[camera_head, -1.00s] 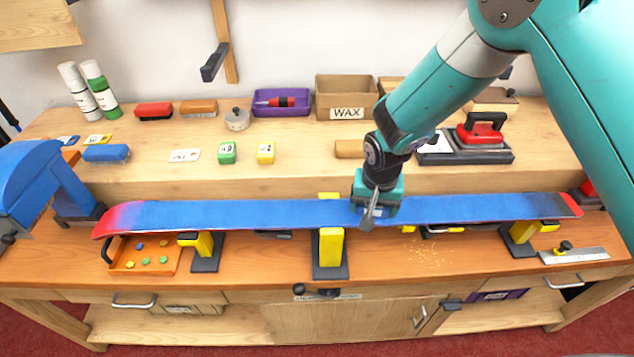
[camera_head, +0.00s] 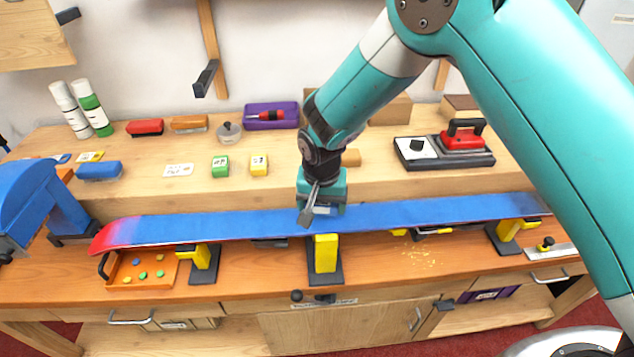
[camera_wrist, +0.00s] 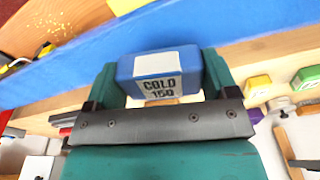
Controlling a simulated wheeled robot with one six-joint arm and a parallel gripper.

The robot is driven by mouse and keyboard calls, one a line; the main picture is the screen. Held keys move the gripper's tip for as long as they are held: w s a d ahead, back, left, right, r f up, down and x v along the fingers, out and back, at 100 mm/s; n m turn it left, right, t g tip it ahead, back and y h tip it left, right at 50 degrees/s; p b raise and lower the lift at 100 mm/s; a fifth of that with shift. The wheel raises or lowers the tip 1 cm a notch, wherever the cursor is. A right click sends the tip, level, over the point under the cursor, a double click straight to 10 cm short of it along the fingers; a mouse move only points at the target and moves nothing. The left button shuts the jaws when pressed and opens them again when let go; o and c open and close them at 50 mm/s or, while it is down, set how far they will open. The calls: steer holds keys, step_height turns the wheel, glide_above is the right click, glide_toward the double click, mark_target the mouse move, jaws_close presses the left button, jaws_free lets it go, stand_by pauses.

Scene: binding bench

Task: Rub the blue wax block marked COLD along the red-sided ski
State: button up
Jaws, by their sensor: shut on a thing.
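The red-sided ski (camera_head: 240,224) lies base up across the yellow-topped supports, its blue base showing, with red at the left tip. My gripper (camera_head: 320,207) is over the middle of the ski, just above the centre support. In the wrist view my gripper (camera_wrist: 160,80) is shut on the blue wax block (camera_wrist: 158,64), whose label reads COLD 150. The ski's blue base (camera_wrist: 190,38) passes right behind the block there. The block looks to be at the ski's surface, but I cannot tell whether it touches. In the head view the gripper hides the block.
Green (camera_head: 220,166) and yellow (camera_head: 259,165) blocks stand on the raised shelf behind the ski. A red iron (camera_head: 462,138) stands at the right. An orange tray (camera_head: 140,270) sits under the ski's left end. Yellow crumbs (camera_head: 415,255) lie on the bench.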

steer(key=shift+w+r+p, duration=0.1)
steer(key=shift+r+p, duration=1)
steer(key=shift+r, duration=1.15)
